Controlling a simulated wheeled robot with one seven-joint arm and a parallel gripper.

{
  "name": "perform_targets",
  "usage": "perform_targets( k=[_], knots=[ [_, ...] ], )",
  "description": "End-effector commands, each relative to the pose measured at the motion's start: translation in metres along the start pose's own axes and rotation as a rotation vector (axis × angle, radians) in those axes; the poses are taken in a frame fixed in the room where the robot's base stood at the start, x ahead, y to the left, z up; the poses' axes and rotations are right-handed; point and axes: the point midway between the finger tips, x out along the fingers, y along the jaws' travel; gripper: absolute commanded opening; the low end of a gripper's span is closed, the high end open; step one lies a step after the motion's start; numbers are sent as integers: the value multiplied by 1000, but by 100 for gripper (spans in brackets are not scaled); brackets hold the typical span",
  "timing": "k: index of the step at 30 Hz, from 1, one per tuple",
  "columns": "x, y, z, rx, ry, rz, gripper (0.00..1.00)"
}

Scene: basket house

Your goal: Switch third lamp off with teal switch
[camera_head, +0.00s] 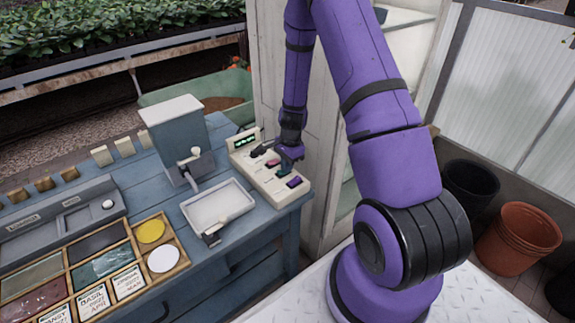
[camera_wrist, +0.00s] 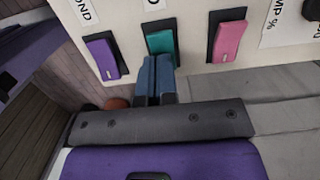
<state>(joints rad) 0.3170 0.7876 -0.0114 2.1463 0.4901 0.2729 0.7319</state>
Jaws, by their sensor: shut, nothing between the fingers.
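The cream switch box (camera_head: 272,181) stands at the right end of the blue bench. In the wrist view the teal switch (camera_wrist: 160,42) sits between the purple switch (camera_wrist: 105,58) and the pink switch (camera_wrist: 229,41). My gripper (camera_wrist: 156,72) is shut and empty, its blue fingertips at the lower end of the teal switch and overlapping it in the picture. I cannot tell whether they touch. In the head view my gripper (camera_head: 289,157) is over the box and partly covers the switches. Green lamps (camera_head: 246,141) glow on the box's display; single lamps are too small to tell apart.
A blue-grey dispenser (camera_head: 180,135) and a white tray (camera_head: 218,204) stand left of the box. A wooden seed tray (camera_head: 150,277) lies at the front left. A white post (camera_head: 322,150) stands close behind the box. Pots (camera_head: 519,238) are on the right.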

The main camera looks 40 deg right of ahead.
Motion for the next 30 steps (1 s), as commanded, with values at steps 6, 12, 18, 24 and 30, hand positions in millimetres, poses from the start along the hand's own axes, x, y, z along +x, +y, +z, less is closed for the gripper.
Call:
perform_targets(
  k=[6, 12, 18, 24, 30],
  knots=[
    [7, 6, 12, 4, -6, 17, 0],
    [8, 6, 18, 1, -13, 21, 0],
    [7, 6, 20, -1, -17, 23, 0],
    [-12, 5, 12, 2, -10, 13, 0],
    [-53, 4, -3, 9, 4, -4, 0]
  ],
)
